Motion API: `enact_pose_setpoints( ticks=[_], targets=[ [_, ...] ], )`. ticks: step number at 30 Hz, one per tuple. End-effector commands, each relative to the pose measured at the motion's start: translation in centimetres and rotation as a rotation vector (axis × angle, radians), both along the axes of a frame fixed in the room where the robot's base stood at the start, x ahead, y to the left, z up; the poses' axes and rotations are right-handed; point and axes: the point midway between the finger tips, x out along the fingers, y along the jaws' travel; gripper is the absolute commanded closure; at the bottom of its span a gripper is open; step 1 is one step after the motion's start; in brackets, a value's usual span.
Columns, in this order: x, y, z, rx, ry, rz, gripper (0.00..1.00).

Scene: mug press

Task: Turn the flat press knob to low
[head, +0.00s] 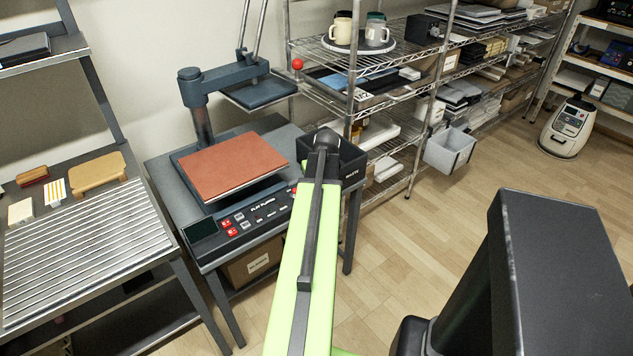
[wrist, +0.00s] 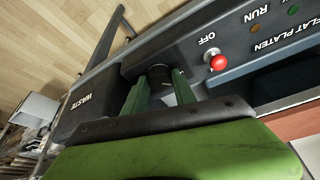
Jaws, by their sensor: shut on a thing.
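The flat press (head: 195,105) stands on a dark table in the head view, with a brown-red platen (head: 232,162) and a front control panel (head: 240,228) lettered FLAT PLATEN. In the wrist view the dark round knob (wrist: 158,72) sits at the panel's end. My gripper (wrist: 159,86) has its green fingers on either side of the knob and is shut on it. The knob's pointer and setting marks cannot be read.
A black waste bin (wrist: 85,108) adjoins the panel, also in the head view (head: 352,165). A ribbed table (head: 90,245) stands left, and wire shelves (head: 385,120) behind.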

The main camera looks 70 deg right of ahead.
Motion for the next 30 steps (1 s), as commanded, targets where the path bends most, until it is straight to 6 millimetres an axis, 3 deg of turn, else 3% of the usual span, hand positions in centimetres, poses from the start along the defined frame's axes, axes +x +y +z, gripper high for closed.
enact_pose_setpoints(
  ticks=[10,26,27,30],
  targets=[
    [-0.52,-0.04,-0.06,0.003,0.009,0.127,1.00],
    [-0.60,-0.10,-0.05,0.002,0.010,0.146,1.00],
    [-0.61,-0.10,-0.05,0.002,0.010,0.146,0.64],
    [-0.54,-0.12,-0.04,0.001,0.008,0.146,0.51]
  ],
)
